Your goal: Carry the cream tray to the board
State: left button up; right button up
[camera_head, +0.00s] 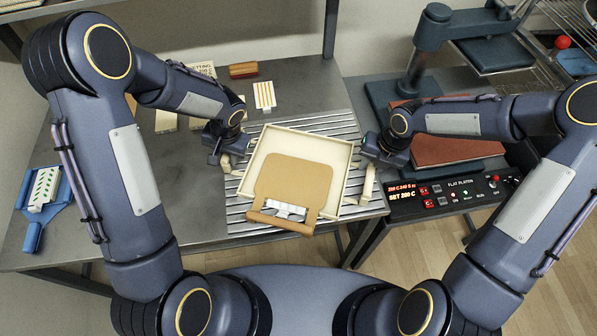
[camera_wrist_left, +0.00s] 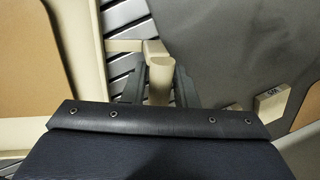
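The cream tray (camera_head: 347,180) is a shallow square box, turned slightly, in the middle of the head view over a slatted metal surface (camera_head: 240,213). My left gripper (camera_head: 226,157) is at the tray's left handle; in the left wrist view my left gripper's fingers (camera_wrist_left: 160,88) sit against both sides of the cream handle (camera_wrist_left: 158,75). My right gripper (camera_head: 375,160) is at the right handle (camera_head: 367,187); its fingertips are too small to judge. Whether the tray touches the slats is unclear.
A blue press (camera_head: 415,50) stands at the back right, with a red-brown slab (camera_head: 450,150) and a control panel (camera_head: 450,192) in front. A blue scoop (camera_head: 35,235) holding a patterned card lies at the far left. Small blocks and cards stand behind the tray.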

pick_arm(q)
jog(key=shift+o, duration=1.3)
jog(key=shift+r, duration=0.1)
pick_arm(e)
jog(key=shift+o, duration=1.3)
jog(key=shift+r, duration=0.1)
pick_arm(q)
jog(key=shift+r, duration=0.1)
pick_arm(e)
jog(key=shift+r, duration=0.3)
pick_arm(q)
notch_tip(320, 180, up, 12)
jog(key=d, duration=0.2)
jog(key=shift+s+d+f, duration=0.15)
jog(key=shift+s+f, duration=0.05)
pick_arm(e)
notch_tip(320, 180, up, 11)
jog(key=d, duration=0.2)
jog(key=shift+s+d, duration=0.15)
jog(key=shift+s, duration=0.05)
jog(key=shift+r, duration=0.1)
